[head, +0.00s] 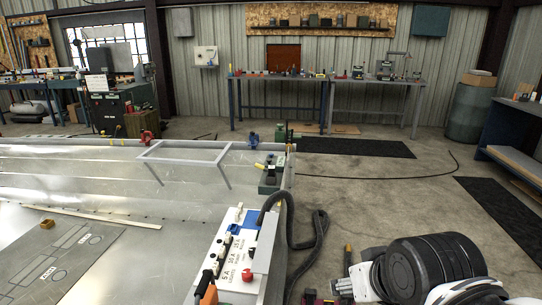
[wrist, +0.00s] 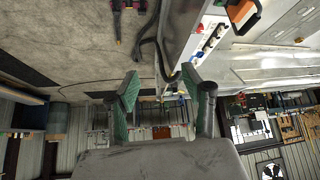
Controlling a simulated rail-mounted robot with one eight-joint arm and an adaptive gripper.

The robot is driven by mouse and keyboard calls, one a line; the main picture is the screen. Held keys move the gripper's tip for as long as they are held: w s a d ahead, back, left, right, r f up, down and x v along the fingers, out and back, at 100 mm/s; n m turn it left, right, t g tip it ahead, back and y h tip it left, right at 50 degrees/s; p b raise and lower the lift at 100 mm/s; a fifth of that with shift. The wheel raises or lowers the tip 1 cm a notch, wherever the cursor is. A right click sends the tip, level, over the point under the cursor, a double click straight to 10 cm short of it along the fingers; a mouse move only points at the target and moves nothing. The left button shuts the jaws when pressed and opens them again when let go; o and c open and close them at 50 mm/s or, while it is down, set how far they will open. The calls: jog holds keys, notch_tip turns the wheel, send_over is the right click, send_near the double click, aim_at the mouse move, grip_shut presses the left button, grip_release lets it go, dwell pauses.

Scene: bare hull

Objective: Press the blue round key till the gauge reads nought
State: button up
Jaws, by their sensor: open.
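A white control box (head: 265,250) with a row of switches and a red knob (head: 248,274) stands at the front edge of the metal hull. A blue patch (head: 243,219) shows near its far end; I cannot tell whether this is the round key. No gauge reading can be made out. My gripper is out of the head view. In the wrist view, upside down, my gripper (wrist: 161,80) is open with nothing between its green-padded fingers. The control box shows there too (wrist: 205,35), beyond and to the right of the fingers, apart from them.
A thick dark hose (head: 318,235) runs from the box to the floor. An orange-handled tool (head: 207,290) is at the box's near left. A grey metal frame (head: 187,158) stands on the hull (head: 90,165).

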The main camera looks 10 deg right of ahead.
grip_shut()
dwell(1.3)
